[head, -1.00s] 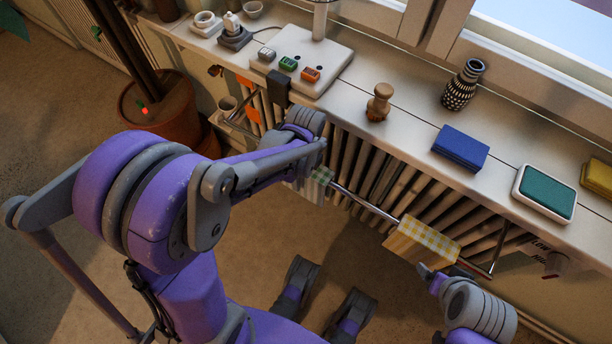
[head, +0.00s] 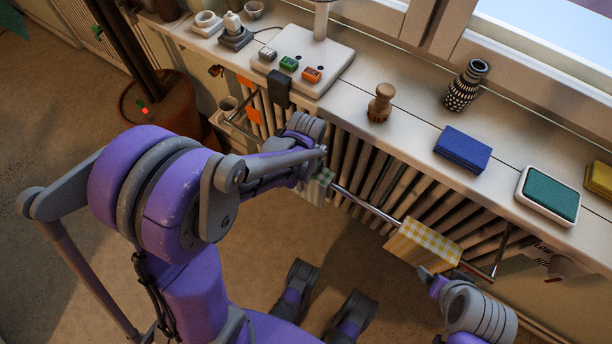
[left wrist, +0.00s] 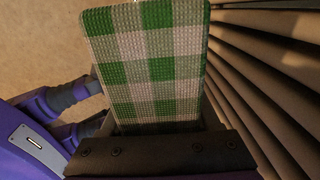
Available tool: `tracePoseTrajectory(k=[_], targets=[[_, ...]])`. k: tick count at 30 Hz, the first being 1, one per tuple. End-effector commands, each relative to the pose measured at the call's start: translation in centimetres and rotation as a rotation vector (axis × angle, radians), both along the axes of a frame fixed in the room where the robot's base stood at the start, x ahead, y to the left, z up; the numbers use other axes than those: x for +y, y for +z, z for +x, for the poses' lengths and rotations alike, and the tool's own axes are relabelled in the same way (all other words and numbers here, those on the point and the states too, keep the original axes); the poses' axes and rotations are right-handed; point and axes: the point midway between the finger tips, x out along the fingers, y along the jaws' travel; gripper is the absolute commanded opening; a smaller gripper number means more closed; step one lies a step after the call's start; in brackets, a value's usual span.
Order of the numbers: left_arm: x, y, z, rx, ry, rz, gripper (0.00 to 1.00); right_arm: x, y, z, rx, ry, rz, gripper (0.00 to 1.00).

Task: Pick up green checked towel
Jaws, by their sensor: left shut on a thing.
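The green checked towel (head: 325,178) hangs at the left part of the metal rail in front of the radiator, mostly behind my left arm in the head view. In the left wrist view the green and white checked cloth (left wrist: 150,62) rises straight out of my left gripper (left wrist: 158,128), which is shut on it. The fingertips are hidden behind the cloth and the gripper body. My right gripper (head: 432,279) is at the lower right, close to the lower edge of the yellow checked towel (head: 428,243). Whether its jaws are open is unclear.
The metal rail (head: 368,206) runs along the radiator (head: 350,158). Above it the sill (head: 405,130) holds a wooden stamp (head: 380,103), a patterned vase (head: 465,86), a blue block (head: 462,149) and a green pad (head: 548,193). A potted plant (head: 160,105) stands at the left.

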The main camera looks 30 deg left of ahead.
Motion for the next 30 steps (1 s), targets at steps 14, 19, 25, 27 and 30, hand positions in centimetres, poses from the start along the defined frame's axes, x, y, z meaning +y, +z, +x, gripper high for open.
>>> tracePoseTrajectory(k=[14, 19, 25, 27, 30], targets=[[0.0, 3.2, 0.0, -0.001, 0.000, 0.000, 0.05, 0.0, 1.2, 0.0, -0.004, 0.000, 0.000, 0.84], [0.0, 6.6, -0.1, -0.001, 0.000, 0.000, 0.05, 0.0, 2.3, -0.1, -0.008, 0.000, 0.000, 0.84], [0.0, 10.7, 0.0, -0.001, 0.000, 0.000, 0.05, 0.0, 3.6, -0.1, -0.012, 0.000, 0.000, 0.84], [0.0, 12.0, 0.0, -0.001, 0.000, 0.000, 0.05, 0.0, 3.9, -0.1, -0.013, 0.000, 0.000, 0.84], [0.0, 13.7, 0.0, -0.001, 0.000, 0.000, 0.05, 0.0, 4.3, -0.1, -0.015, 0.000, 0.000, 0.84]])
